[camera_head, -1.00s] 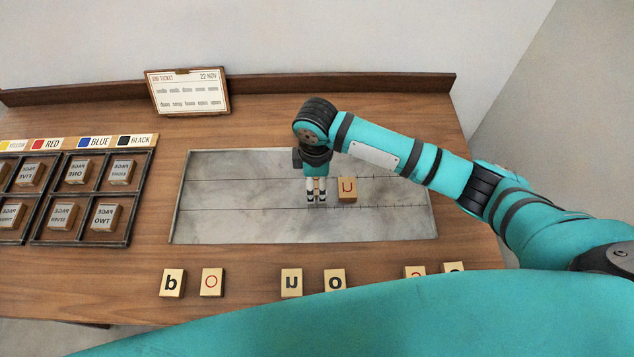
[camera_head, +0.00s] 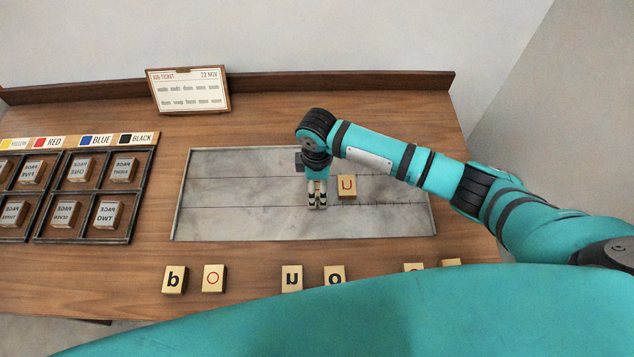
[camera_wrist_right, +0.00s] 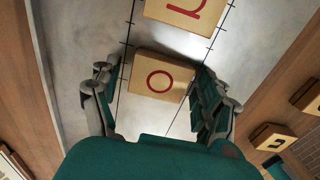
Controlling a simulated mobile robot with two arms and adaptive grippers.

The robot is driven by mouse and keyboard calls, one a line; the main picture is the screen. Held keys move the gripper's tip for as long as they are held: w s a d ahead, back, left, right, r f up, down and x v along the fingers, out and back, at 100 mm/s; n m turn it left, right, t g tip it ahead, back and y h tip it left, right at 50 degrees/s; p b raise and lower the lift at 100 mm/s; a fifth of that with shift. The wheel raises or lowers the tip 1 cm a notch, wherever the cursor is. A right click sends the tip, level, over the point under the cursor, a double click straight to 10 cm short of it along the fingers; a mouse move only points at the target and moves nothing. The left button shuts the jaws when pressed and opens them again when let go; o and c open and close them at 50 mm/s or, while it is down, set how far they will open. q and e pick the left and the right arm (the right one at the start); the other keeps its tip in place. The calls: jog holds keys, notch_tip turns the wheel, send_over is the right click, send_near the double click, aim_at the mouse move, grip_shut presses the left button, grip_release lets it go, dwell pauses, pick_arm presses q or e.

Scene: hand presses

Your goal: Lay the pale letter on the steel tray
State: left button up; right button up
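The pale letter, a light wooden block with a red "o" (camera_wrist_right: 160,78), lies over the steel tray in the right wrist view. My right gripper (camera_wrist_right: 158,90) has a finger on each side of it, with a narrow gap showing on the left side. In the head view my right gripper (camera_head: 317,202) points down at the middle of the steel tray (camera_head: 235,222) and mostly hides this block. A block with a red "u" (camera_head: 347,186) lies on the tray just to its right. My left gripper is not in view.
A dark compartment rack (camera_head: 88,239) stands at left. A job ticket (camera_head: 188,91) stands behind. The tray's left half is clear.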

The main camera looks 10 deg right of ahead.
aim_at(317, 186)
jog(key=shift+r, duration=0.1)
notch_tip(317, 186, up, 12)
jog(key=shift+b, duration=0.45)
